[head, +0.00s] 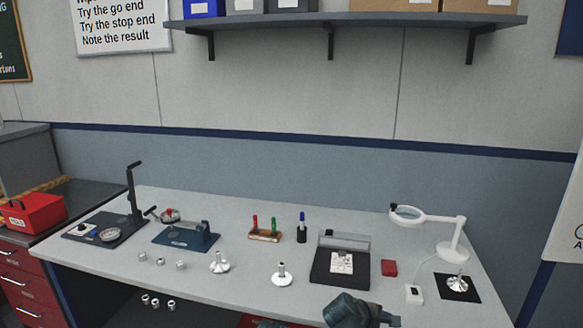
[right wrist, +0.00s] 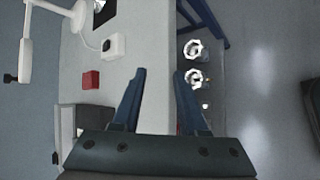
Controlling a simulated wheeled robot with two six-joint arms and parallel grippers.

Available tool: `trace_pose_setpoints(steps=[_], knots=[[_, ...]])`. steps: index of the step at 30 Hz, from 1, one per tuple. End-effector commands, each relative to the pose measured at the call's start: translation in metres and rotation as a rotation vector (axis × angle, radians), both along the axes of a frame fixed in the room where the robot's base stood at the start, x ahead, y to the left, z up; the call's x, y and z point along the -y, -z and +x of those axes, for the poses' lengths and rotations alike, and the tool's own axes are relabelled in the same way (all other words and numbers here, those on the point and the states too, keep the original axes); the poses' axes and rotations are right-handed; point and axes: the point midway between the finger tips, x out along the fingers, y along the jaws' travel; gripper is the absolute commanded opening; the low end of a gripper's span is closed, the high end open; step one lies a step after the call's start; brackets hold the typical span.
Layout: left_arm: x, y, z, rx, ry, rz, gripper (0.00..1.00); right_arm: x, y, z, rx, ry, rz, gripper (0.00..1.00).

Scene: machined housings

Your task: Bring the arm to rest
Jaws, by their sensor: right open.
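My right gripper (right wrist: 161,72) shows in the right wrist view with its two blue fingers spread apart and nothing between them. It is over the front edge of the grey bench (right wrist: 135,45). Part of my right arm (head: 352,312) shows at the bottom of the head view, in front of the bench; its fingers cannot be made out there. My left gripper is in neither view.
The bench holds a black tray fixture (head: 322,275), a red block (head: 389,268), a magnifier lamp (head: 452,238), a blue fixture (head: 186,240), flanged metal parts (head: 282,277) and several small metal housings (head: 181,265).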

Motion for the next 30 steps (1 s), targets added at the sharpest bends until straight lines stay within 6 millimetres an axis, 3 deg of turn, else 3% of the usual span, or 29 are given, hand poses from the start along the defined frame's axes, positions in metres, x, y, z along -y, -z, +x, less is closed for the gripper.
trace_pose_setpoints(steps=[1,3,6,9,12,18,30], knots=[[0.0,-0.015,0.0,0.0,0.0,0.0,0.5,-0.029,0.003,-0.022,0.017,0.074,0.135,0.43],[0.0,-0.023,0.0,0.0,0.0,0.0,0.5,-0.068,0.016,-0.049,0.023,0.198,0.316,0.43],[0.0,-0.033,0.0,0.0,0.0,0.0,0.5,-0.116,0.026,-0.085,-0.004,0.365,0.509,0.43],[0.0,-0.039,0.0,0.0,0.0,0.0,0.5,-0.153,0.03,-0.115,-0.046,0.499,0.632,0.43],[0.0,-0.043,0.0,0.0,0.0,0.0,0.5,-0.177,0.03,-0.137,-0.084,0.595,0.705,0.43],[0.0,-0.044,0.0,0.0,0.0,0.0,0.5,-0.195,0.03,-0.153,-0.118,0.67,0.752,0.43],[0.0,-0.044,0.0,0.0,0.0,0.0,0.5,-0.195,0.031,-0.152,-0.117,0.671,0.753,0.43]])
